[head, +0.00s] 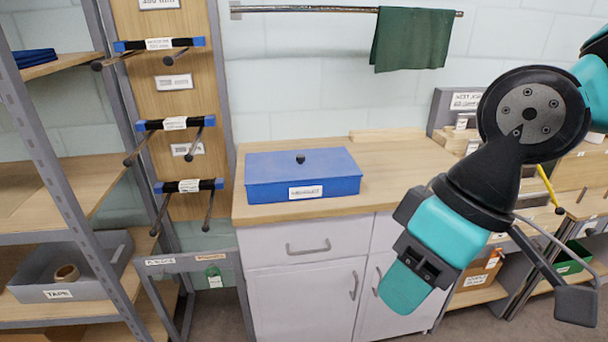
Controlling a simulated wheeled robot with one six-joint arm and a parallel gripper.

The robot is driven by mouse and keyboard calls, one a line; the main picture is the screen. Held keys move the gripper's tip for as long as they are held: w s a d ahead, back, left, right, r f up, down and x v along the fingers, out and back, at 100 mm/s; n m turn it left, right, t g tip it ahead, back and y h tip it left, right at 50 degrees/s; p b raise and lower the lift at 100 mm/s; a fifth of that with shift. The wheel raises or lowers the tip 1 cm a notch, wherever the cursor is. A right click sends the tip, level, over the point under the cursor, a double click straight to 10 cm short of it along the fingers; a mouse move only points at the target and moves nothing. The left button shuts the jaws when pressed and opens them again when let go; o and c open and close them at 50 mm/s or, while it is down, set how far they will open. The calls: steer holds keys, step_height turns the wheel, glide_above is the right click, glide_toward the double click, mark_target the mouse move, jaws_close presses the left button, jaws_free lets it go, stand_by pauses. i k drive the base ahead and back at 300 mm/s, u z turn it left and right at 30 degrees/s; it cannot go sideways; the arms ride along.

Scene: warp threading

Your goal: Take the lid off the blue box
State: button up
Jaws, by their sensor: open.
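The blue box (262,189) sits on the left part of the wooden countertop, with a white label on its front. Its flat blue lid (330,165) is on it, with a small dark knob (300,158) in the middle. My gripper (408,280) is to the right of the box and nearer the camera, in front of the cabinet doors and pointing down-left. It is open and apart from the box. The gap between its fingers is hard to see from this angle. The box's inside is hidden under the lid.
The wooden countertop (390,170) has free room right of the box. A green cloth (411,40) hangs on a rail above. A wooden rack with tools (170,125) and a grey metal shelf (50,140) stand at left. A grey tray (40,290) labelled TAPE sits low.

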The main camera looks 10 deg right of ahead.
mark_target(329, 162)
steer(key=u, duration=0.45)
steer(key=i, duration=1.05)
steer(key=u, duration=0.6)
